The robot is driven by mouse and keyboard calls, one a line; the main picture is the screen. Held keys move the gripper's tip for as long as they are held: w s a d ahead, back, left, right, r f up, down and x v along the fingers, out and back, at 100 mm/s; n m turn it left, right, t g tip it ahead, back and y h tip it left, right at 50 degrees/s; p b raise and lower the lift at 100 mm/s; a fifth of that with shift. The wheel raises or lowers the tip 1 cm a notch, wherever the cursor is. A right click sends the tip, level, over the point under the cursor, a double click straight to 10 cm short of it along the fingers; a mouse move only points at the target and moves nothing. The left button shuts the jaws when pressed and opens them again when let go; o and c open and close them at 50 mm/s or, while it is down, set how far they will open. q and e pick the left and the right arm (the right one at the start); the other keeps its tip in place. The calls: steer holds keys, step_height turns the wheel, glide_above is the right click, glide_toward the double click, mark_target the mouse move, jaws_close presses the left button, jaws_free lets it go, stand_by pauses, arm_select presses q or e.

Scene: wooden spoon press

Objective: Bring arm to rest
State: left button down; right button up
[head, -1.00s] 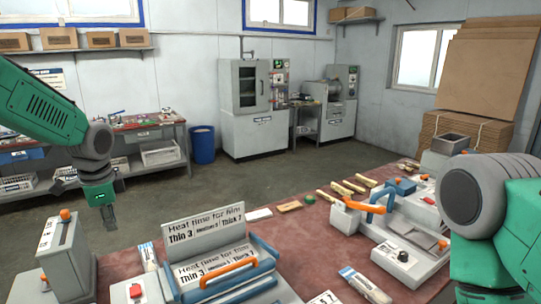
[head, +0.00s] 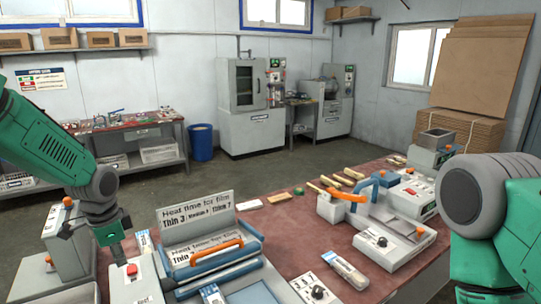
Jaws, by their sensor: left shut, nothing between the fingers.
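My left arm comes in from the left, and its green and grey left gripper (head: 118,255) points down with its fingers shut and empty. The fingertips are just above and beside a red button (head: 131,270) on a pale control box (head: 138,287); I cannot tell whether they touch it. The right arm shows at the right edge as a large grey joint and green link; its gripper is out of view. Next to the left gripper stands a blue and grey sealer (head: 208,262) with an orange handle and a "Heat time for film" sign (head: 195,213).
A press (head: 385,225) with a blue and orange handle stands on the right of the red-brown table (head: 290,238). Wooden pieces (head: 335,185) lie at the back. A grey device with an orange knob (head: 68,240) stands at the left. The table's middle is mostly clear.

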arm_select(q)
steer(key=s+d+f+n+g+h, duration=0.1)
steer(key=s+d+f+n, duration=0.2)
steer(key=s+f, duration=0.7)
steer(key=s+d+f+n, duration=0.2)
steer(key=s+d+f, duration=0.1)
steer(key=s+f, duration=0.65)
steer(key=s+f+n, duration=0.3)
steer(key=s+n, duration=0.3)
steer(key=s, duration=1.5)
steer(key=w+f+m+b, duration=0.1)
steer(key=w+f+b, duration=0.3)
steer(key=f+b, duration=1.2)
steer(key=shift+d+y+b, duration=0.15)
steer(key=shift+y+b, duration=0.15)
steer(key=shift+b, duration=0.1)
arm_select(e)
step_height(320, 180, down, 17)
steer(key=shift+s+a+r, duration=0.15)
steer(key=shift+r, duration=0.05)
arm_select(q)
steer(key=shift+w+d+r, duration=0.1)
steer(key=shift+d, duration=0.15)
arm_select(e)
steer(key=shift+d+f, duration=0.1)
steer(key=shift+d, duration=0.2)
arm_select(q)
steer(key=shift+a, duration=0.2)
arm_select(e)
steer(key=shift+a, duration=0.2)
